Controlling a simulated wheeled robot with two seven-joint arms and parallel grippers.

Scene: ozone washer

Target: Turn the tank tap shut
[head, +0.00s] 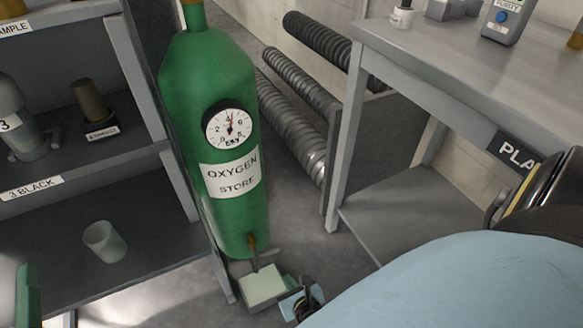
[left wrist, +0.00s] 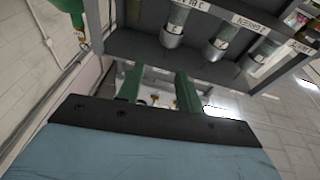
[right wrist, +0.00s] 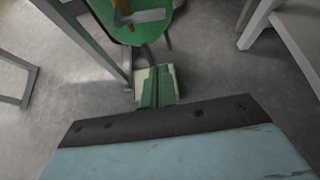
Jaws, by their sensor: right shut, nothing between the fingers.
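The green tank (head: 215,140), marked OXYGEN STORE, has a round gauge (head: 229,126) on its front. A brass tap (head: 252,244) sits at its lower end. In the right wrist view the tap's brass body (right wrist: 123,14) shows at the top edge, with a grey lever (right wrist: 146,17) across it. My right gripper (right wrist: 157,72) is shut and empty, below the lever and apart from it. Its fingers overlap a pale block (right wrist: 143,76). My left gripper (left wrist: 159,82) is open and empty, well away from the tap, near the shelves.
A grey shelf unit (head: 80,205) with a cup (head: 104,242) and labelled containers stands left of the tank. A grey table (head: 440,60) is at the right. Ribbed hoses (head: 290,115) lie behind. The pale block (head: 264,287) is below the tap.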

